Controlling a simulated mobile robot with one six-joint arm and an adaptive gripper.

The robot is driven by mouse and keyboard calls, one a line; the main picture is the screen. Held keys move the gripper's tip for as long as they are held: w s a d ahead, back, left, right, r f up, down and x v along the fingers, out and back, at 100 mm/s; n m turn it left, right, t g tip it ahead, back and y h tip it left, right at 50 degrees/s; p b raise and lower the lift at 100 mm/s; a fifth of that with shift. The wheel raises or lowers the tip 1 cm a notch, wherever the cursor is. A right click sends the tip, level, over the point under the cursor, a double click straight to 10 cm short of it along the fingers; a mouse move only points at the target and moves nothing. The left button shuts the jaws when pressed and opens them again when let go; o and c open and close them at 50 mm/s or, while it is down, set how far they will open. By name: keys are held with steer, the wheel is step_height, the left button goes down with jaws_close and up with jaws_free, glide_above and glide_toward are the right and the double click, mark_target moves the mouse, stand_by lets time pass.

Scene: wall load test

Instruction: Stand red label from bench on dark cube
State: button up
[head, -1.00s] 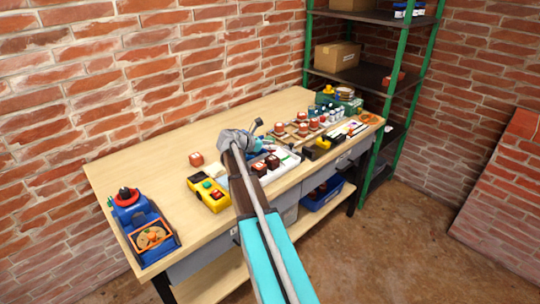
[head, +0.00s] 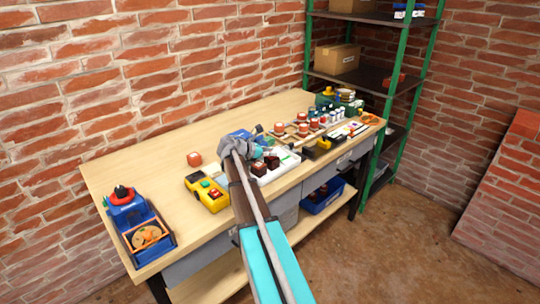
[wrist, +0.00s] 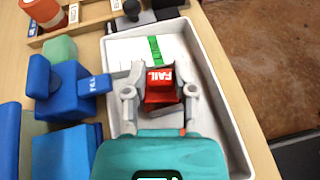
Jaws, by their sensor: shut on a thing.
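My gripper (wrist: 160,94) is shut on the red label (wrist: 160,84), which shows white FAIL lettering in the wrist view. The label sits between the two grey fingers, over the white tray (wrist: 212,85). A dark patch shows just below the label between the fingers; I cannot tell whether it is part of a cube or whether they touch. In the head view, my gripper (head: 268,146) is above the tray, and my arm partly blocks it. The label cannot be made out in the head view.
The bench's back left is clear.

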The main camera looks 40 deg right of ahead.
steer(key=shift+f, duration=0.1)
steer(key=o, duration=0.9)
steer(key=shift+r, duration=0.25)
steer(key=p+v, duration=0.4)
steer(key=v, duration=0.8)
steer(key=shift+s+p, duration=0.1)
steer(key=shift+p, duration=0.2)
steer(key=shift+a, duration=0.1)
